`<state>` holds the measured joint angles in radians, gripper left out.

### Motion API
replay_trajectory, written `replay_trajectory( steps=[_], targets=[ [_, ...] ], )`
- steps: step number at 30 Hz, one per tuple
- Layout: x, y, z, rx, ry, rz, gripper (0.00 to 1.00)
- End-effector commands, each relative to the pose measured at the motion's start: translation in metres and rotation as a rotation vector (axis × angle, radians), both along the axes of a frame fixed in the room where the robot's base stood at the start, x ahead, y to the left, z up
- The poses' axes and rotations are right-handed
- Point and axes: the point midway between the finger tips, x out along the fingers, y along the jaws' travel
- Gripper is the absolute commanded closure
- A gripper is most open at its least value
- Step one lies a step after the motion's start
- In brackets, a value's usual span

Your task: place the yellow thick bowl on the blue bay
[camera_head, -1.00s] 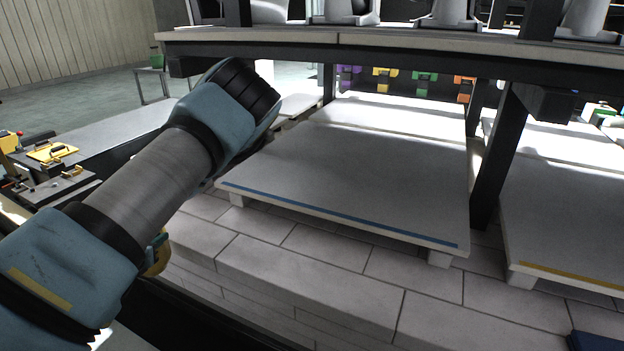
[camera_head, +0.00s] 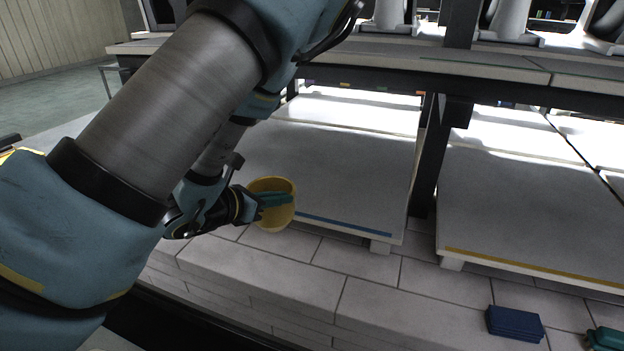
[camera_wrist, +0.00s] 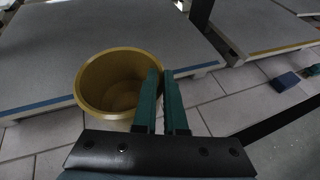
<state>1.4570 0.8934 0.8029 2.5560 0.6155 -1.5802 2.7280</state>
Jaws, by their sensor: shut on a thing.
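The yellow thick bowl (camera_head: 268,216) is upright at the front left of the blue bay in the head view. The bowl overlaps the left part of that edge in the picture. I cannot tell whether it touches the slab.
A dark post (camera_head: 432,165) separates this slab from a slab with a yellow stripe (camera_head: 535,268) on the right. An upper shelf (camera_head: 430,62) hangs over both. A blue block (camera_head: 514,323) and a green block (camera_head: 604,338) lie on the bricks. The blue bay's slab looks bare.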

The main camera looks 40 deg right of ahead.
Motion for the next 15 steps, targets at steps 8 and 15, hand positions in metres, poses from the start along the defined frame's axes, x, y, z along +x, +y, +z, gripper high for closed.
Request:
replay_trajectory(
  steps=[8, 15],
  targets=[
    [-0.003, -0.023, -0.001, -0.005, -0.004, -0.026, 1.0],
    [0.006, -0.067, 0.008, -0.002, -0.003, -0.024, 1.0]
  ],
)
